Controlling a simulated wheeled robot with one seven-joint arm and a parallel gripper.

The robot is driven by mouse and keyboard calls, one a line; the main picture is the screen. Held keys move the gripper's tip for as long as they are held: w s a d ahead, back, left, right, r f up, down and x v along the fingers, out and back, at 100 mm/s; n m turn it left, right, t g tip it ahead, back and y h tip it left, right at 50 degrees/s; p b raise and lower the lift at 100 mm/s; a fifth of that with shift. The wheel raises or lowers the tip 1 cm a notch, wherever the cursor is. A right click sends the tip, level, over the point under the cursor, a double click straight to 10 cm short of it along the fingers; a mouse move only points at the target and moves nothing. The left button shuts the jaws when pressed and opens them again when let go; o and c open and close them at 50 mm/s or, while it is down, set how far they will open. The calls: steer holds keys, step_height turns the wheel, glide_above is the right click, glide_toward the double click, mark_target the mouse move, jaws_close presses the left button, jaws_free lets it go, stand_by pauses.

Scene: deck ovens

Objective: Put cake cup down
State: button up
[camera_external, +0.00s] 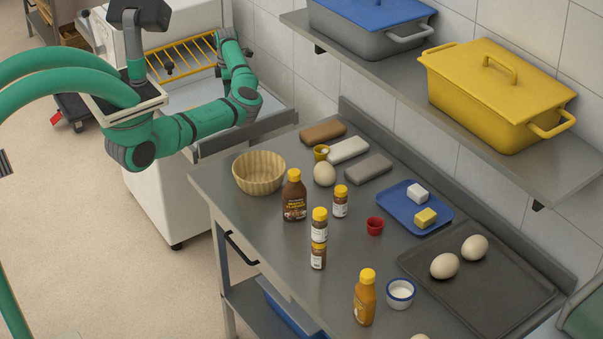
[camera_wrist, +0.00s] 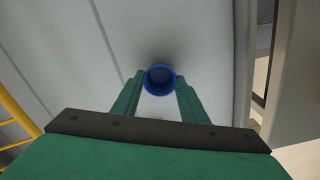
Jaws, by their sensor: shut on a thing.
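The cake cup (camera_wrist: 160,77) is a small round blue cup in the wrist view. My gripper (camera_wrist: 160,88) is shut on it, with one green finger on each side. The cup is close to a pale grey surface (camera_wrist: 80,60), with a soft shadow beside it. I cannot tell whether they touch. In the external view my arm reaches to the white machine at the upper left. The held cup cannot be made out there, and the fingers are not clear.
A yellow wire rack (camera_external: 185,57) is by the machine and at the left of the wrist view. The steel table (camera_external: 280,260) carries bottles, eggs, a red cup (camera_external: 375,226), a blue tray (camera_external: 408,219) and a tan basket (camera_external: 259,174). A wall shelf (camera_external: 400,75) overhangs it.

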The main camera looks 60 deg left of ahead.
steer(key=shift+f, duration=0.15)
steer(key=o, duration=1)
step_height(320, 180, up, 12)
steer(key=shift+r, duration=0.15)
